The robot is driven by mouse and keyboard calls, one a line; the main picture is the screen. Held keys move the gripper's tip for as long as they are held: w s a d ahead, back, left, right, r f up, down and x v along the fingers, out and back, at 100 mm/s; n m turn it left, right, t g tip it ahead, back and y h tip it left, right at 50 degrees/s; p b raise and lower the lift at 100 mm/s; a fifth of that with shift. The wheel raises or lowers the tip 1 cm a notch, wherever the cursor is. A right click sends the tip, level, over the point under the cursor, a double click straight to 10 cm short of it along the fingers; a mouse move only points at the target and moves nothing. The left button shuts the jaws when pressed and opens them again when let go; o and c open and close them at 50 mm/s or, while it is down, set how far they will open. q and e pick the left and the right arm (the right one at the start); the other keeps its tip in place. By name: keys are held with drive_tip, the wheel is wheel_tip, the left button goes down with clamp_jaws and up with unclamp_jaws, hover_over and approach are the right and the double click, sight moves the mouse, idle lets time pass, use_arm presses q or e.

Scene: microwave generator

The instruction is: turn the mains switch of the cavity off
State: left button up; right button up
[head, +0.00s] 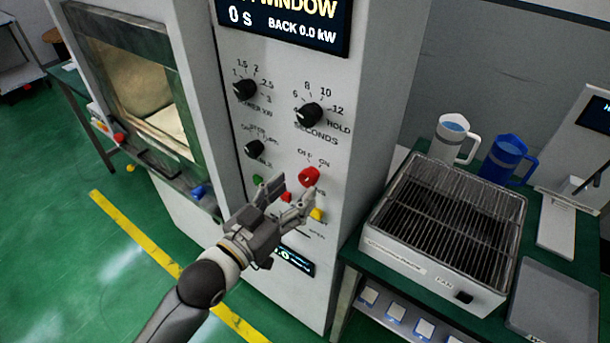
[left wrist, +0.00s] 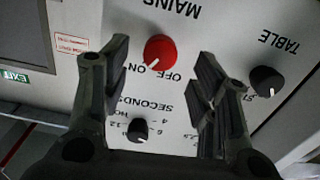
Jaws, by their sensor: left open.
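The mains switch is a round red knob (head: 309,176) on the white cabinet front, below the SECONDS dial. In the left wrist view the same red knob (left wrist: 159,49) appears upside down, with MAINS, OFF and ON lettering around it. Its white mark seems to point towards ON. My left gripper (head: 293,190) is open in front of the panel, just below and left of the knob in the head view. In the left wrist view its open fingers (left wrist: 162,60) stand either side of the knob, apparently not touching it. My right gripper is out of view.
Black dials (head: 308,115) sit above the switch; green, red and yellow buttons (head: 316,214) are close by it. A windowed cavity door (head: 145,95) is at left. A wire-racked box (head: 440,225), a white jug (head: 452,140) and a blue jug (head: 503,160) stand on the right bench.

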sight(305, 182)
use_arm(q)
drive_tip(key=shift+p+x, duration=0.45)
drive_tip(key=shift+x, duration=1.95)
drive_tip(key=shift+c, duration=0.4)
drive_tip(key=c, duration=1)
